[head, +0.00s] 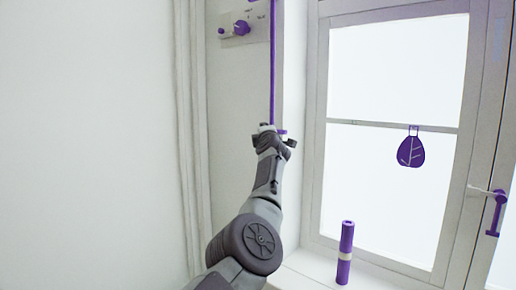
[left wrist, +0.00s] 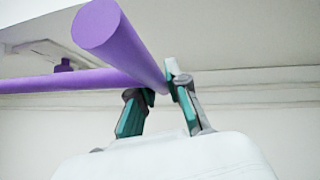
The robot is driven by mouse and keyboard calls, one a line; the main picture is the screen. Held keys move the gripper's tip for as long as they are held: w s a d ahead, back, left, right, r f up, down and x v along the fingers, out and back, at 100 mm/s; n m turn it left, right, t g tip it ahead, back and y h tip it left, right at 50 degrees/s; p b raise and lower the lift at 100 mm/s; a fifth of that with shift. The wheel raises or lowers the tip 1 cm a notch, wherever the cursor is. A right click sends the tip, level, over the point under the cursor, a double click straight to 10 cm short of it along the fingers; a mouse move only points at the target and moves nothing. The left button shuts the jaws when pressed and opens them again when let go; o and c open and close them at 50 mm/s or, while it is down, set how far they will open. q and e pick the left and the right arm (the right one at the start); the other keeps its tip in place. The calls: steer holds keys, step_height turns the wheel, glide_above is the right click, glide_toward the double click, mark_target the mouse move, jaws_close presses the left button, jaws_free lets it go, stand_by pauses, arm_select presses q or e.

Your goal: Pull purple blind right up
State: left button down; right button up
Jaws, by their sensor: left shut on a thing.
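A thin purple rod (head: 273,60) hangs down beside the window recess in the head view. My left gripper (head: 271,136) is at its lower end. In the left wrist view, my left gripper (left wrist: 160,88) has its two fingers shut around a thick purple bar (left wrist: 125,40), whose round end points toward the camera. A second purple length (left wrist: 60,83) runs off to the left from near the grip. The fingers hide part of the bar where they hold it. I cannot make out a blind's fabric in either view. My right gripper is not in view.
The window (head: 395,70) stands right of the arm, with a purple leaf-shaped ornament (head: 411,150) and a purple handle (head: 496,212). A purple cylinder with a pale band (head: 346,245) stands on the sill. A wall plate with purple knobs (head: 242,28) is left of the rod.

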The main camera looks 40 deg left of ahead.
arm_select(q)
steer(key=shift+r, duration=0.7)
steer(key=shift+s+a+r, duration=0.1)
steer(key=shift+r, duration=0.2)
steer(key=c, duration=1.6)
jaws_free()
steer(key=o, duration=0.5)
steer(key=shift+f, duration=0.1)
steer(key=shift+c, duration=0.2)
steer(key=shift+d, duration=0.5)
steer(key=v, duration=0.6)
steer(key=shift+s+f, duration=0.2)
steer(key=shift+s, duration=0.25)
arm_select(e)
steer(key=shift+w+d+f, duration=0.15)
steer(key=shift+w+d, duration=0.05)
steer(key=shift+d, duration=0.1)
